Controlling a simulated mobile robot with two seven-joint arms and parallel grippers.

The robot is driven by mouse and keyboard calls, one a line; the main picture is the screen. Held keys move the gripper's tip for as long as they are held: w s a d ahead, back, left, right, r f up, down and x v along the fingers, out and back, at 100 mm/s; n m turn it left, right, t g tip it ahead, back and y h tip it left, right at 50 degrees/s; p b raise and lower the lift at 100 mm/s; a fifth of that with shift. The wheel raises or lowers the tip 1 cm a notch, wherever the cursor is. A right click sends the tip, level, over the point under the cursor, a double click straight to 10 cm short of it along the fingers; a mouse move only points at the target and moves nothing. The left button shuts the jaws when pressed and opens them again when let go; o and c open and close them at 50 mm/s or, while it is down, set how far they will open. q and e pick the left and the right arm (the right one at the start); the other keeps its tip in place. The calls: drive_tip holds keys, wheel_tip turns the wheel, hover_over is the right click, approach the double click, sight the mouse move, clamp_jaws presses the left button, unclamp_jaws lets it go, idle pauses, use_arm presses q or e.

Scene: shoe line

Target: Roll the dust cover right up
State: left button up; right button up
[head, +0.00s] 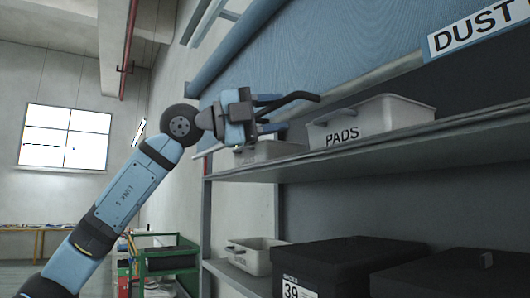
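The blue dust cover (330,45) hangs across the upper right of the head view, partly lowered over the shelving. A pale bar (375,75) runs along its lower edge, above the upper shelf. A white label reading "DUST" (485,30) is cut off by the picture's edge. My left gripper (275,112) is in front of the cover's lower edge, near its left end. Its fingers point right and look apart. A dark curved piece (300,97) lies by the fingers; I cannot tell whether it belongs to the cover or whether they touch it. My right gripper is not in view.
The upper shelf (400,138) holds a white bin marked "PADS" (370,115) and another pale bin (270,151) behind my gripper. Below are black boxes (345,262) and a grey bin (255,257). A green cart (165,262) stands left of the shelving.

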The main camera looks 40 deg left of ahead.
use_arm(q)
drive_tip(key=f, duration=0.1)
drive_tip(key=s+a+f+b, duration=0.1)
drive_tip(key=f, duration=0.1)
drive_tip(key=s+a+f+b, duration=0.1)
drive_tip(key=shift+a+f, duration=0.15)
drive_tip(key=shift+f, duration=0.2)
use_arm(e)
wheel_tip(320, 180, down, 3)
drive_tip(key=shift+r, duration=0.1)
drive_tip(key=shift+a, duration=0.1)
